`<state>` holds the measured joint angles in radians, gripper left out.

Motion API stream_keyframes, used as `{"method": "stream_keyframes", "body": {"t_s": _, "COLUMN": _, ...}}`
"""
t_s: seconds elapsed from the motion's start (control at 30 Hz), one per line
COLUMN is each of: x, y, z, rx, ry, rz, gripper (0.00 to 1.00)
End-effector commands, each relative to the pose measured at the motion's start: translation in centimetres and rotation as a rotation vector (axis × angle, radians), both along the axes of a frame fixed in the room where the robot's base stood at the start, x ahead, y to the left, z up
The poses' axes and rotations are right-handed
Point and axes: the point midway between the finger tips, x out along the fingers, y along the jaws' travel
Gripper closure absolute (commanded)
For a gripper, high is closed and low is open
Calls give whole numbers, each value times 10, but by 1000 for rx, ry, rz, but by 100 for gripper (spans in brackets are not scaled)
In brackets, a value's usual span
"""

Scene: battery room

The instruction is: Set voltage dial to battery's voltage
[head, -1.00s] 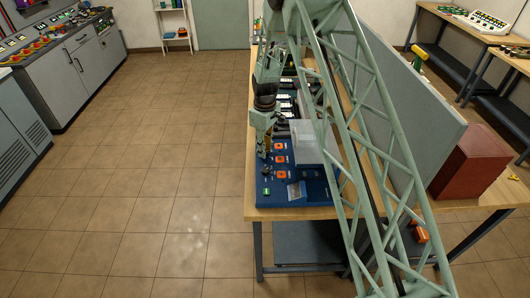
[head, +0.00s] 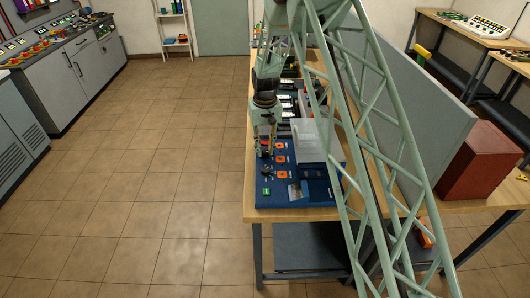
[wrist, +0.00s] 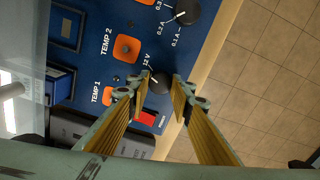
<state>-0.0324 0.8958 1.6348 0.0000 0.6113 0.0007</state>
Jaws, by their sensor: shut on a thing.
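The blue charger panel (head: 300,196) lies on the near end of the wooden bench. In the wrist view, a dark round voltage dial (wrist: 159,80) with a "12 V" mark beside it sits near the panel's edge. My gripper (wrist: 160,89) is shut on this dial, one finger on each side; the fingers hide part of its scale, and I cannot tell its setting. In the head view, my gripper (head: 265,152) is low over the panel's left edge. I cannot pick out the battery's voltage label.
A second black dial (wrist: 187,12), marked in amps, is close by. Orange TEMP 2 (wrist: 127,47) and TEMP 1 (wrist: 108,96) parts and a red button (wrist: 146,118) are on the panel. A clear box (head: 316,140) stands right of my gripper. The tiled floor at left is free.

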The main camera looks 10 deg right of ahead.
Motion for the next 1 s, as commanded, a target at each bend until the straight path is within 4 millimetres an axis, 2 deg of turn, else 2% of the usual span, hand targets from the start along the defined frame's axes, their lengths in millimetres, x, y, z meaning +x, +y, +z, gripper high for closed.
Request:
{"method": "stream_keyframes", "body": {"t_s": 0.4, "x": 0, "y": 0, "z": -1, "rx": 0, "ry": -1, "rz": -228, "gripper": 90}}
{"method": "stream_keyframes", "body": {"t_s": 0.97, "x": 0, "y": 0, "z": 0, "rx": 0, "ry": -1, "rz": -269, "gripper": 90}}
{"method": "stream_keyframes", "body": {"t_s": 1.0, "x": 0, "y": 0, "z": 0, "rx": 0, "ry": -1, "rz": -269, "gripper": 79}}
